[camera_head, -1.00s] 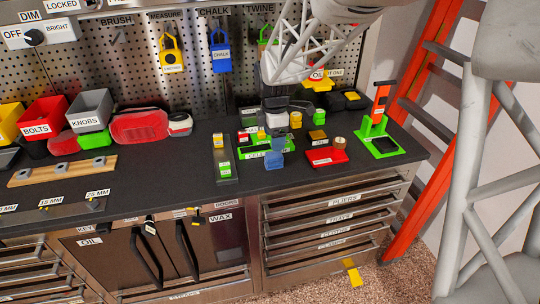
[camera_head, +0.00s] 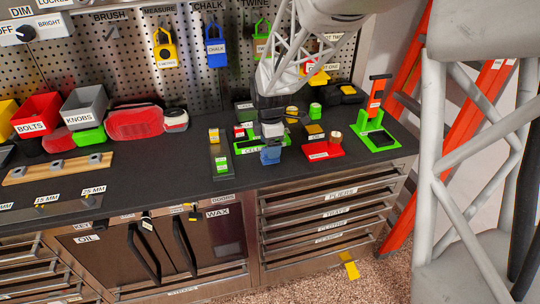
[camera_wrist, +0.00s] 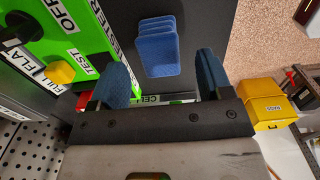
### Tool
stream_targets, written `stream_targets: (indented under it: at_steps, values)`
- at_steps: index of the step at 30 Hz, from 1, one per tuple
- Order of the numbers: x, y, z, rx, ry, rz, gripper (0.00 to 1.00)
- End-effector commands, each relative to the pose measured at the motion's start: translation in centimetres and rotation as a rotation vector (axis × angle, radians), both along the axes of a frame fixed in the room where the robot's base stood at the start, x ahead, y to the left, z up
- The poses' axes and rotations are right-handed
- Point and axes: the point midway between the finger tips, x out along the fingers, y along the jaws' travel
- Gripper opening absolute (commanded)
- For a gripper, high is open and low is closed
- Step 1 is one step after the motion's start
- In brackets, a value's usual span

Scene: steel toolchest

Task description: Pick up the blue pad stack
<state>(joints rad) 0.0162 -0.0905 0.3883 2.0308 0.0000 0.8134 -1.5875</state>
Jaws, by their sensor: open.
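A green tester panel (camera_wrist: 75,45) with a yellow knob (camera_wrist: 60,72) is close on the left in the wrist view. A red tray (camera_head: 322,152) and a green stand (camera_head: 378,138) are to the right. A narrow grey holder (camera_head: 220,160) is to the left. Bare bench lies in front.

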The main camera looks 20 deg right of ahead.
Motion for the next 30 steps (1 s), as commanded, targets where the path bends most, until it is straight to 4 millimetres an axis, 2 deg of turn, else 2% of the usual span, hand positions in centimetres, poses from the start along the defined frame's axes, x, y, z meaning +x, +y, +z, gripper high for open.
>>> stream_targets:
  at_steps: [3, 9, 26, 30]
  values:
    - [-0.1, 0.0, -1.5, 0.0, 0.002, 0.0, 0.72]
    - [0.0, 0.0, -2.8, 0.0, 0.001, 0.0, 0.72]
    - [0.0, 0.0, -2.9, 0.0, 0.0, 0.0, 0.72]
    - [0.0, 0.0, -2.9, 0.0, 0.0, 0.0, 0.52]
